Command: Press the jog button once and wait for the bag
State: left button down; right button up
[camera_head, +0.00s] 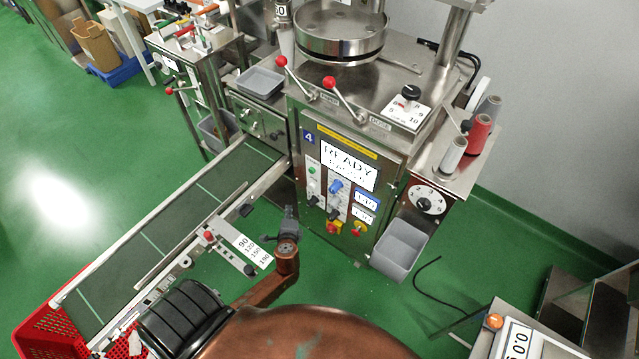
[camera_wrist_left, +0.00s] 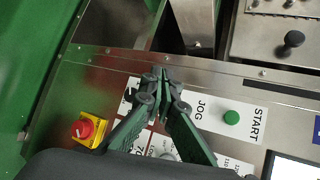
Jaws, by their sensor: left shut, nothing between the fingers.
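The packing machine's front panel (camera_head: 349,215) is in the middle of the head view, with a screen (camera_head: 347,165) whose large text reads READY. My left gripper (camera_head: 290,212) is just left of and in front of this panel. In the left wrist view the gripper (camera_wrist_left: 160,75) is shut and empty, its fingertips over the panel beside the JOG label (camera_wrist_left: 201,109). The jog button cannot be made out there; the fingers cover part of that area. The green START button (camera_wrist_left: 232,117) is to the right. No bag shows on the dark conveyor (camera_head: 185,215). My right gripper is out of view.
A red emergency button on yellow (camera_wrist_left: 85,130) sits left of the fingers. A red crate (camera_head: 48,325) stands at the conveyor's lower end. A grey bin (camera_head: 400,250) hangs at the machine's right. A scale (camera_head: 515,340) is at the lower right.

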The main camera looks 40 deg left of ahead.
aim_at(312, 186)
pick_arm(q)
jog(key=w+m+b, duration=0.1)
jog(key=w+b, duration=0.1)
jog(key=w, duration=0.8)
jog(key=shift+w+f, duration=0.4)
jog(key=shift+f, duration=0.05)
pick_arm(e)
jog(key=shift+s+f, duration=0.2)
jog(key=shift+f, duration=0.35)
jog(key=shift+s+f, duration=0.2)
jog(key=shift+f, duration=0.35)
pick_arm(q)
jog(key=shift+d, duration=0.1)
jog(key=shift+w, duration=0.4)
